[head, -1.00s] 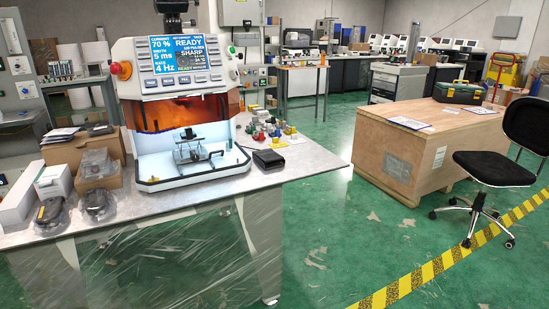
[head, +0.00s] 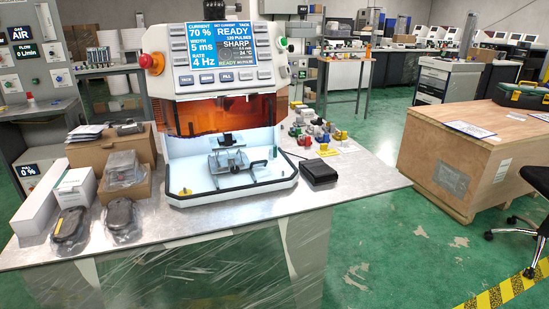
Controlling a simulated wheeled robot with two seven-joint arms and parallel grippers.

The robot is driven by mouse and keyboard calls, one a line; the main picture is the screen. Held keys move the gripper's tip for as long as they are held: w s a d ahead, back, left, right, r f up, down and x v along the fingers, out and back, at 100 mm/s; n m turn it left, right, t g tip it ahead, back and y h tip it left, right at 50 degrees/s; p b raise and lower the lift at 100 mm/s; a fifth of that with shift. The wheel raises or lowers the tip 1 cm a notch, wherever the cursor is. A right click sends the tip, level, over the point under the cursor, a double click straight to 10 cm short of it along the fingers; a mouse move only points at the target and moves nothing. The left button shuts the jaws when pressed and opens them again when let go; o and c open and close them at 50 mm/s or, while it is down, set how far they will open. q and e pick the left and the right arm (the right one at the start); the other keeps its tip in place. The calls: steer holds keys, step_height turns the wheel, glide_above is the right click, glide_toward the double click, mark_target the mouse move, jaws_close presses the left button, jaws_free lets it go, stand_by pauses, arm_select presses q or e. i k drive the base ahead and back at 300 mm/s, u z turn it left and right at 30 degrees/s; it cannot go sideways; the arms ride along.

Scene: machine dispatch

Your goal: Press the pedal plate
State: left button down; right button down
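A low black box with a flat, slightly sloped top, which looks like the pedal (head: 319,171), lies on the grey metal bench (head: 370,185), just right of the welding machine's front. Its top is uncovered and nothing touches it. The machine (head: 222,100) has a screen (head: 235,52) that reads READY, 70 %, 5 ms and 4 Hz, above an orange window and a lit white chamber. A small metal fixture (head: 228,162) stands in the chamber. Neither of my grippers is in view.
Left of the machine are cardboard boxes (head: 112,148), a white carton (head: 47,198) and two dark plastic-wrapped items (head: 70,225). Small coloured parts (head: 318,132) lie behind the pedal. A wooden crate (head: 455,165) and an office chair stand to the right, with green floor between.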

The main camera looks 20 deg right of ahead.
mark_target(318, 169)
steer(key=z, duration=0.05)
steer(key=i, duration=0.85)
steer(key=z, duration=0.8)
steer(key=i, duration=0.35)
steer(key=z, duration=0.25)
